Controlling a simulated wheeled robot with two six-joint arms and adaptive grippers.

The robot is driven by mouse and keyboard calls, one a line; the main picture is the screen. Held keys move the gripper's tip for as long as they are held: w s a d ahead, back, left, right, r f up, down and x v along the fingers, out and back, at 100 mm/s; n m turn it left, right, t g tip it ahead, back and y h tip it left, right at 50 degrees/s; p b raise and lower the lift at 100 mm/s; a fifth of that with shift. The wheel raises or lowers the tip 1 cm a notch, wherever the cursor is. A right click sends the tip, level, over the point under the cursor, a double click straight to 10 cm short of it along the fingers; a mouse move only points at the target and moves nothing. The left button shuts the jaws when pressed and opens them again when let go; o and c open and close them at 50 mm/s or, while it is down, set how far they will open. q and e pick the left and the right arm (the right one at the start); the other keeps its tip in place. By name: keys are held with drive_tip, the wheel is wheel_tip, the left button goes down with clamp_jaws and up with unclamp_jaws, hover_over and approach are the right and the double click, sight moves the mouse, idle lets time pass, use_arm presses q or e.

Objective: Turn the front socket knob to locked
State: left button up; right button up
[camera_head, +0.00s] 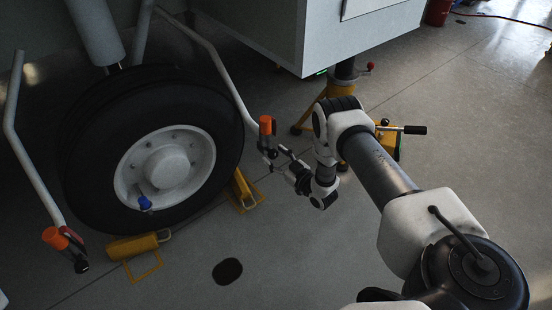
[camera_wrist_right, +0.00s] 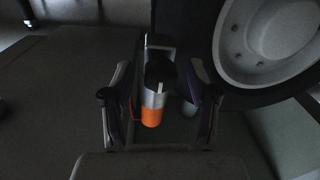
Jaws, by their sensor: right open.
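At the lower end of the right grey tube by the wheel sits a socket with an orange cap (camera_head: 265,125). My right gripper (camera_head: 275,157) is beside it, reaching in from the right. In the right wrist view, a dark round knob (camera_wrist_right: 160,72) with a light band and the orange part (camera_wrist_right: 152,117) lies between the two fingers of my right gripper (camera_wrist_right: 159,105). The fingers are open, with a gap on both sides. A second orange-capped socket (camera_head: 55,238) is at the left tube's end. I cannot tell the knob's exact setting. My left gripper is not in view.
A large black wheel (camera_head: 88,150) with a white hub stands left of the gripper. Yellow chocks (camera_head: 132,246) lie on the floor at its base. A yellow jack stand (camera_head: 310,117) is behind my right arm. The front floor is mostly clear.

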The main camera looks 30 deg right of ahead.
drive_tip(key=shift+c, duration=0.4)
clamp_jaws()
drive_tip(key=shift+m, duration=0.4)
drive_tip(key=m+b, duration=0.1)
drive_tip(key=m, duration=0.2)
drive_tip(key=shift+m, duration=0.3)
drive_tip(key=m+b, duration=0.1)
drive_tip(key=m, duration=0.3)
drive_tip(key=shift+m, duration=0.3)
drive_tip(key=m, duration=0.2)
drive_tip(key=m+b, duration=0.1)
drive_tip(key=m, duration=0.1)
drive_tip(key=shift+a+m+t+h+b, duration=0.1)
drive_tip(key=shift+m+t+h+b, duration=0.2)
drive_tip(key=shift+m, duration=0.1)
drive_tip(key=shift+m+b, duration=0.7)
drive_tip(key=shift+m, duration=1.7)
drive_tip(key=shift+h, duration=0.4)
